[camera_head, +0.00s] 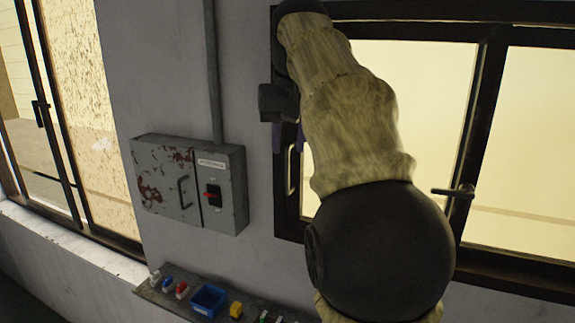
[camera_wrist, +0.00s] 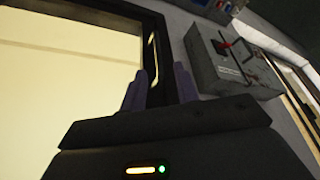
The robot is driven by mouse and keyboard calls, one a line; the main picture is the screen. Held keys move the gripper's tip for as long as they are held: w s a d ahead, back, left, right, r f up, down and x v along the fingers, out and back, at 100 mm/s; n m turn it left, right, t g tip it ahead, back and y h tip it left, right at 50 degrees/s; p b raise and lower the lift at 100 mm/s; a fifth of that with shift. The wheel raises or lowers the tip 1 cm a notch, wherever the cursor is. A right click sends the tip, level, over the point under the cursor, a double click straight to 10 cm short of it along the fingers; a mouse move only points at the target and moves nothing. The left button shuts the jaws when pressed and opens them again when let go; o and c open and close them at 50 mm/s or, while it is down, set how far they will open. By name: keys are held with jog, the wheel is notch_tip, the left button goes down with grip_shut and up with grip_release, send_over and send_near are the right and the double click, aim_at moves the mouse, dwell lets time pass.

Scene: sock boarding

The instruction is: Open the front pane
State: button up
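A dark-framed window with pale yellow panes fills the right of the head view; the near pane (camera_head: 400,85) is partly hidden behind my arm. I cannot tell which pane is the front one. A pale upright pull handle (camera_head: 291,172) is on the window's left edge, and it also shows in the wrist view (camera_wrist: 153,53). A dark lever handle (camera_head: 455,191) is on the middle upright. My gripper (camera_head: 288,145) is at the left edge of the window, just above the pull handle. In the wrist view my gripper (camera_wrist: 160,87) has its two purple fingers apart with nothing between them.
A grey electrical box (camera_head: 188,183) with a red switch is on the wall left of the window. A shelf (camera_head: 235,306) below holds a blue bin (camera_head: 208,299) and several small coloured items. Another window (camera_head: 95,110) is at the far left.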

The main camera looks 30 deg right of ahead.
aim_at(288, 158)
jog(key=shift+x, duration=2.75)
jog(key=shift+d, duration=0.15)
jog(key=shift+c, duration=0.4)
grip_shut()
